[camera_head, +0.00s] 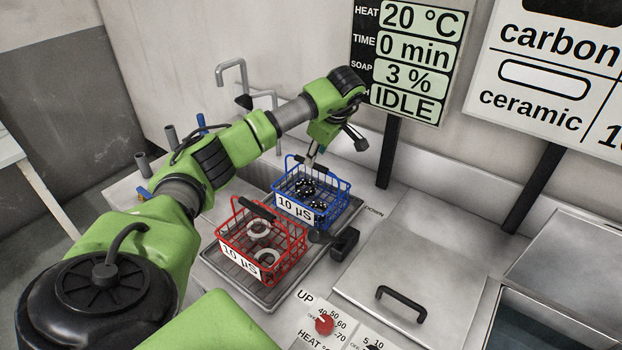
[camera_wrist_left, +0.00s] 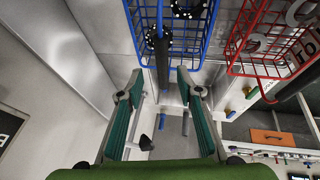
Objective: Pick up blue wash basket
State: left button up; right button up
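The blue wash basket (camera_head: 331,213) sits on the sink drain tray, holding black parts with white dots and carrying a "10 µS" label. Its wire side and dark handle (camera_wrist_left: 162,65) show at the top of the left wrist view. My left gripper (camera_wrist_left: 159,88) is open, its two fingers apart on either side of the handle's near end, with clear space between handle and fingers. In the head view my left gripper (camera_head: 314,152) is above the far side of the basket, partly hidden by my wrist. My right gripper is in neither view.
A red basket (camera_head: 262,262) with pale rings stands close in front of the blue one; it also shows in the wrist view (camera_wrist_left: 262,75). A tap (camera_head: 231,68) rises behind the sink. A closed lid with a handle (camera_head: 401,303) lies to the right.

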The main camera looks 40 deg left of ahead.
pick_arm(q)
jog(key=p+x, duration=0.1)
jog(key=x, duration=0.2)
jog(key=p+x, duration=0.1)
jog(key=x, duration=0.1)
jog(key=shift+s+f, duration=0.1)
jog(key=shift+f, duration=0.4)
jog(key=shift+d, duration=0.1)
grip_shut()
jog(key=shift+r, duration=0.15)
